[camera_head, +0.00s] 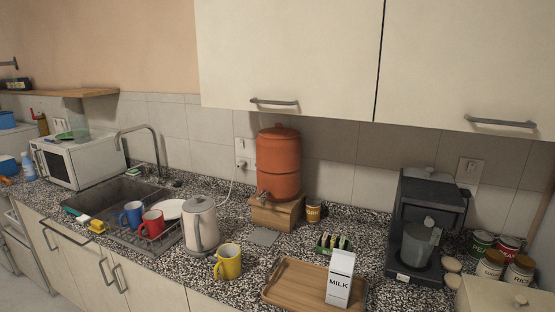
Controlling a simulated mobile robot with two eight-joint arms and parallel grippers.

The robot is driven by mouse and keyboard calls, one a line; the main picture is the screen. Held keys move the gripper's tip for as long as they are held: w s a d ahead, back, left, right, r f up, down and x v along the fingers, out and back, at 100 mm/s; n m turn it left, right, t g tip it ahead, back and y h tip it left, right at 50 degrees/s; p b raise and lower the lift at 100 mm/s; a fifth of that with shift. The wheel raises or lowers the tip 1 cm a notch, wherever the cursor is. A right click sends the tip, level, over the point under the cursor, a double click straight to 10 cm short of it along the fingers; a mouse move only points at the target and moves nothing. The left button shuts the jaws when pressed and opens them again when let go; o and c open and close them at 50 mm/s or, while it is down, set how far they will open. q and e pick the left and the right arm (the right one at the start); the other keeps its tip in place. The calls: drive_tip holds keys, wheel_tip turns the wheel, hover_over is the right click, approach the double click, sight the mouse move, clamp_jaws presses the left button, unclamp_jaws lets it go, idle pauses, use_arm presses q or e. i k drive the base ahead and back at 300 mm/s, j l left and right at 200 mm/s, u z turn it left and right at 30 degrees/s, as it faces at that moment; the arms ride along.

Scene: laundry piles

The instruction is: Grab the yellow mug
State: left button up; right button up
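The yellow mug (229,262) stands upright on the speckled countertop near its front edge. It is just right of and in front of the white kettle (201,228), and left of the wooden tray (277,289). Its handle points left, toward the kettle. The mug is in plain view, with nothing in front of it. Neither of my grippers shows in the head view.
A milk carton (340,279) stands on the tray. A blue mug (132,214) and red mug (152,224) sit in the dish rack by the sink. An orange water dispenser (278,165) stands behind on a wooden block. A coffee machine (426,215) is at right.

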sight(228, 254)
drive_tip(key=i+j+u, duration=0.1)
drive_tip(key=u, duration=0.4)
drive_tip(key=i+u, duration=0.1)
drive_tip(key=u, duration=0.35)
drive_tip(key=i+u, duration=0.15)
drive_tip(key=u, duration=0.35)
